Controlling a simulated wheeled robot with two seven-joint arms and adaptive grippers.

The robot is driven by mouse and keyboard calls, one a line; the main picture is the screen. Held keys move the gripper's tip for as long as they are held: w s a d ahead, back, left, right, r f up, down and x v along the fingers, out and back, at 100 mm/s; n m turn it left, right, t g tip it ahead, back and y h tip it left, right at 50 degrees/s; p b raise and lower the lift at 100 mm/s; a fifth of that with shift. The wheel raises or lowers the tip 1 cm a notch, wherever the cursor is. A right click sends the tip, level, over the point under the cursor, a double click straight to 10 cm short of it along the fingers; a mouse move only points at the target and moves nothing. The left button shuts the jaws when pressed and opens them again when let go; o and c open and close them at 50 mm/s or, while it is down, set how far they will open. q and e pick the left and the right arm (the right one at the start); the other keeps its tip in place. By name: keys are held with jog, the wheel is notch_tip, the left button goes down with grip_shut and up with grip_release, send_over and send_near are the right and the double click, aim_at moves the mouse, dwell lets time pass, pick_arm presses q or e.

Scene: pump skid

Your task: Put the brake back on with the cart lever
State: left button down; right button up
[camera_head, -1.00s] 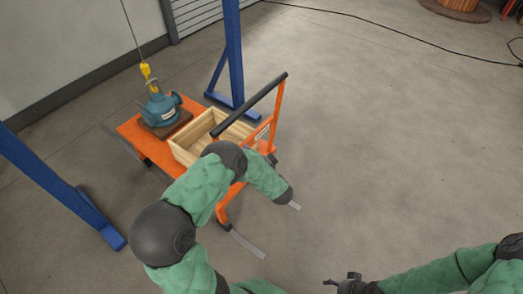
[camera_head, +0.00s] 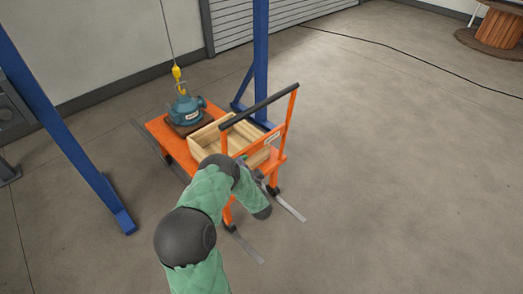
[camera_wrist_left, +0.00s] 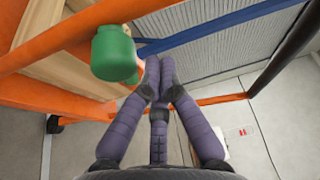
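The orange cart (camera_head: 158,126) stands in the middle of the head view. A green cylindrical knob (camera_wrist_left: 113,52), which looks like the grip of the cart lever, shows in the left wrist view beside the orange frame. The lever cannot be made out in the head view, where my arm covers part of the cart's handle end. My left gripper (camera_wrist_left: 158,70) has its purple fingers drawn together at the tips. The tips are just right of the green knob, and nothing shows between them. Whether they touch the knob, I cannot tell. My right gripper is out of view.
A black-topped push handle (camera_head: 258,106) rises over the cart end.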

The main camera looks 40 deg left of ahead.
pick_arm(q)
jog(key=shift+s+f, duration=0.25)
jog(key=shift+f, duration=0.05)
jog(key=shift+s+f, duration=0.1)
jog(key=shift+f, duration=0.05)
dwell(0.3)
